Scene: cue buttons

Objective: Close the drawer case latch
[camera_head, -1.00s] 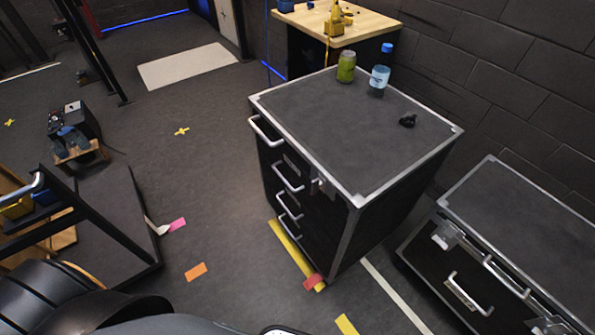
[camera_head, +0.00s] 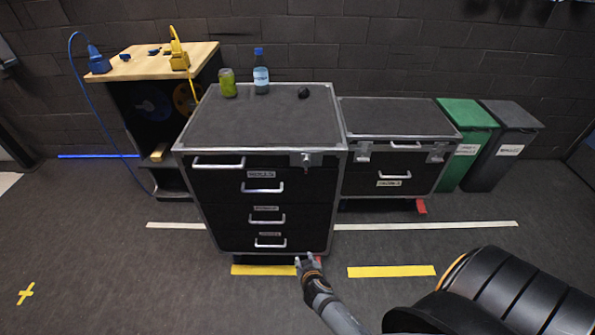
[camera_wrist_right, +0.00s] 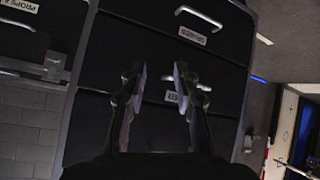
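The black drawer case (camera_head: 225,190) with silver edges stands in the middle of the head view, its drawer front facing me. The drawers look shut. The small silver latch (camera_head: 306,159) sits at the upper right of the front, just under the top edge; whether it is fastened is too small to tell. My right gripper (camera_head: 307,263) is low, near the case's bottom right corner and well below the latch. In the right wrist view the right gripper (camera_wrist_right: 160,80) is open and empty, with the drawer front (camera_wrist_right: 165,55) beyond its fingers. My left gripper is out of view.
A second, lower case (camera_head: 400,120) stands right of the drawer case, then a green bin (camera_head: 462,150) and a grey bin (camera_head: 500,150). The floor in front is clear.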

